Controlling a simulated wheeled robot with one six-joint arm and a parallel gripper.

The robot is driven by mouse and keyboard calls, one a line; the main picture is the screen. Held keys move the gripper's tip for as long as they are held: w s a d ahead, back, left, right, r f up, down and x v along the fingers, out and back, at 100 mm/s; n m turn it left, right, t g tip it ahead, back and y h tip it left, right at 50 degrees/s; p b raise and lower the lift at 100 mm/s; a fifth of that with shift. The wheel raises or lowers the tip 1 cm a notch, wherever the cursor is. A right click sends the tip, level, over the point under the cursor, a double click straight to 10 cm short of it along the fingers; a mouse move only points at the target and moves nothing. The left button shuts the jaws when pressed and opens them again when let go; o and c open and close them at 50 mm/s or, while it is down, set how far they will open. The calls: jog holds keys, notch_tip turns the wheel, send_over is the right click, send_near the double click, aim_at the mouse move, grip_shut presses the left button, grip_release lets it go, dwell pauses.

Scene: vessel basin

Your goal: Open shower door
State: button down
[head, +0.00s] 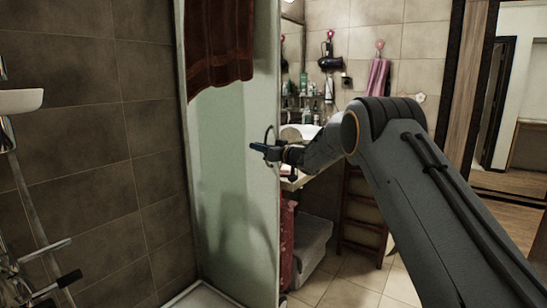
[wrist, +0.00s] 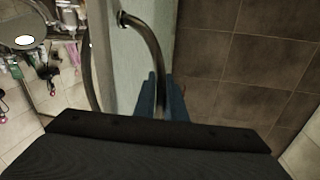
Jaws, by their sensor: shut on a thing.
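The shower door (head: 230,190) is a tall pale frosted panel in the middle of the head view; its pale surface also shows in the wrist view (wrist: 128,62). A curved metal handle (head: 269,133) stands at its right edge. In the wrist view the handle (wrist: 148,42) arcs down from a round mount between my blue fingertips. My gripper (head: 258,147) is shut on the handle (wrist: 160,95). The dark gripper body hides the lower part of the wrist view.
A dark red towel (head: 218,40) hangs over the door's top. A shower tray edge (head: 205,296) lies below, and a tiled wall (head: 80,120) is at left. A sink counter (head: 298,178) with bottles and a grey box (head: 312,247) stand behind the door.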

jog(key=shift+s+a+b+x, duration=0.15)
jog(key=shift+b+x, duration=0.1)
jog(key=shift+x, duration=0.75)
jog(key=shift+s+a+b+x, duration=0.15)
jog(key=shift+b+x, duration=0.1)
jog(key=shift+x, duration=0.75)
jog(key=c, duration=2.1)
grip_release()
jog(key=v, duration=0.8)
jog(key=shift+b, duration=0.45)
